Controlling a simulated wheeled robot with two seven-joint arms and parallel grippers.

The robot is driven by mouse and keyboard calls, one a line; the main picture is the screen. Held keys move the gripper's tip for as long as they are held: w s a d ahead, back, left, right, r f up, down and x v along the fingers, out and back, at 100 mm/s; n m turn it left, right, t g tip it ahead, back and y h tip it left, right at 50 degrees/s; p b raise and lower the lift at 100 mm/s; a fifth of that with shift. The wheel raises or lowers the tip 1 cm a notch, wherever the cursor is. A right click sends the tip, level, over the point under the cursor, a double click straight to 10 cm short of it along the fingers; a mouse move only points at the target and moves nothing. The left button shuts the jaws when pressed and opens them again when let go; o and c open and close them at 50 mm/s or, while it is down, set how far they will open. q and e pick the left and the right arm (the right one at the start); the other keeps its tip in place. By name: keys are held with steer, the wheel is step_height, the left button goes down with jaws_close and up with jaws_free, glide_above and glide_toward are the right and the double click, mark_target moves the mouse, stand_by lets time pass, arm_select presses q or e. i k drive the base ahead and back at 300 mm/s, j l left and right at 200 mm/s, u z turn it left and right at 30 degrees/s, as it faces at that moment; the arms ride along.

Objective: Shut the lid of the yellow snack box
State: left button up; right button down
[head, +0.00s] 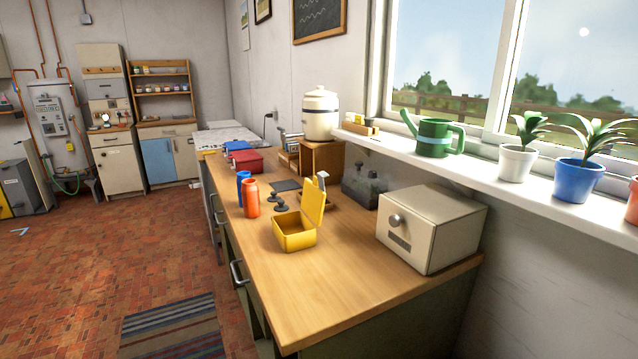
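The yellow snack box (295,237) stands on the wooden counter (345,277), near its left edge. Its lid (314,203) is open and stands up, tilted a little back, on the right side of the box. The inside of the box shows and looks empty. Neither of my grippers shows in the head view.
Orange (251,198) and blue (242,188) bottles stand left of the snack box, near the counter edge. A cream metal box (430,228) with a knob stands to the right. Small dark items (280,203) lie behind the snack box. The counter in front is clear.

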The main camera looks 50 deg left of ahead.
mark_target(313, 197)
steer(key=u, duration=1.55)
